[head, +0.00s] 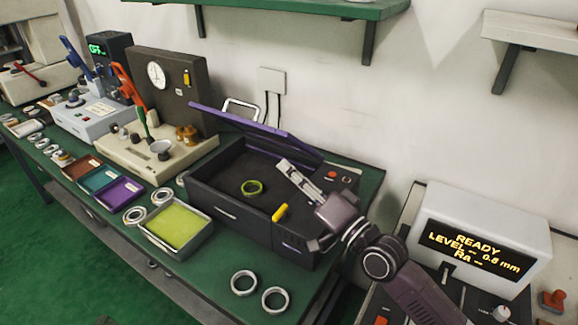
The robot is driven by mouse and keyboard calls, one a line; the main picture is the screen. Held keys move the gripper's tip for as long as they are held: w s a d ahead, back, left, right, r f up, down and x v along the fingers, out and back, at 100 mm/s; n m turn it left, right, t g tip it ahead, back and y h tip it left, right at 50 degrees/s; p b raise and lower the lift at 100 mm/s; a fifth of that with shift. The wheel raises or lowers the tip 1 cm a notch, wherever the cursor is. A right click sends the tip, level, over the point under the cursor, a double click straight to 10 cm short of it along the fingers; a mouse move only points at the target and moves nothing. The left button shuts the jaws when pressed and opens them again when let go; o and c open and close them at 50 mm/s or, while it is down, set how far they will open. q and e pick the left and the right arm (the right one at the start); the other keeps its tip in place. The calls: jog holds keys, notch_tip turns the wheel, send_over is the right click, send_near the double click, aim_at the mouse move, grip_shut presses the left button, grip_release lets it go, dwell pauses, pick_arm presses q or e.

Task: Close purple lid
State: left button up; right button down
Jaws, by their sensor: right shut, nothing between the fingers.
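The purple lid (255,131) stands raised and tilted along the back of a dark open case (228,209) on the green bench. A yellow-green ring (252,187) lies on the case's dark floor. My right gripper (286,167) reaches in from the lower right over the right part of the case, in front of the lid's right end. Its fingers are shut and hold nothing. Whether they touch the lid, I cannot tell. My left gripper is not in view.
A yellow handle-like piece (280,212) is at the case's front edge. A tray with a lime-coloured floor (210,236) stands front left, and loose rings (274,299) lie in front. A gauge stand (157,75) is behind left. A display unit (485,240) stands right.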

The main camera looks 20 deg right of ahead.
dwell(0.8)
